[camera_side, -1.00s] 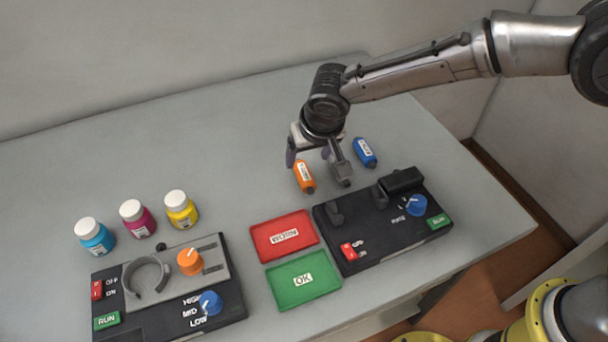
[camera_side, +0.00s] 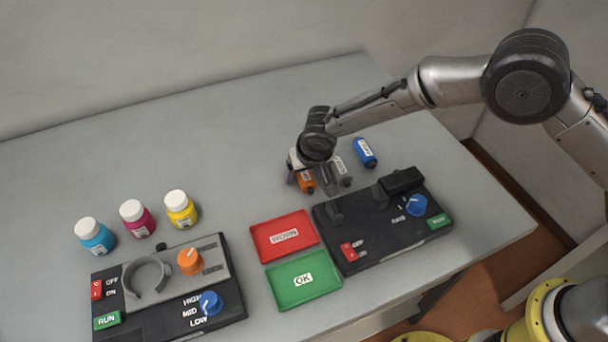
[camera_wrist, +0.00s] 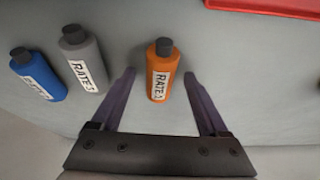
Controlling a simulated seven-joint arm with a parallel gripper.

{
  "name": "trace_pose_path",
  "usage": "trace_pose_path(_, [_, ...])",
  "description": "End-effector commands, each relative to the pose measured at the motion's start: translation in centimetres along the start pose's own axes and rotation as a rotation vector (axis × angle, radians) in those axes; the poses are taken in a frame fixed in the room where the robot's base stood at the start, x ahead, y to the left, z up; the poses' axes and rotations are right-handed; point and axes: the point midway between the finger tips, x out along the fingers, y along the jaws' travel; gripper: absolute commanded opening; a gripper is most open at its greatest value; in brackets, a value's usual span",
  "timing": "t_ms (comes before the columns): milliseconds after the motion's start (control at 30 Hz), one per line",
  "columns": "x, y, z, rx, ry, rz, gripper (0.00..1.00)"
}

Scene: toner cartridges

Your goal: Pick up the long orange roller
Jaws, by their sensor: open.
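The orange roller (camera_side: 307,184) is a short cylinder with a dark cap and a white label. It lies on the grey table, partly hidden by my gripper in the side view. In the wrist view the orange roller (camera_wrist: 162,75) lies between my two fingers, with a gap on each side. My gripper (camera_wrist: 159,80) is open and empty. In the side view my gripper (camera_side: 308,184) is low over the table around the orange roller.
A grey roller (camera_wrist: 82,58) and a blue roller (camera_wrist: 38,75) lie close by, to the left in the wrist view. The red tray (camera_side: 284,236), green tray (camera_side: 302,281) and a black machine (camera_side: 385,228) stand nearer the side camera. Three bottles (camera_side: 138,219) stand at the left.

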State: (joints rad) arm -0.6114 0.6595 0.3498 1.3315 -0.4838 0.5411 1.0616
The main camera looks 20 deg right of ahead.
Motion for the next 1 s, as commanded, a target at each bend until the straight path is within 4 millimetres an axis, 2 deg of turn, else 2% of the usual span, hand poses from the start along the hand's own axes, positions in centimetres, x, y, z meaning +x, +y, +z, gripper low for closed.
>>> trace_pose_path(100, [-0.04, 0.00, -0.04, 0.000, 0.001, 0.000, 0.78])
trace_pose_path(133, [-0.05, 0.00, -0.04, 0.000, 0.001, 0.000, 0.74])
trace_pose_path(533, [-0.08, 0.00, -0.03, 0.000, 0.001, 0.000, 0.02])
trace_pose_path(1000, [-0.61, -0.04, -0.32, 0.001, 0.003, -0.001, 0.00])
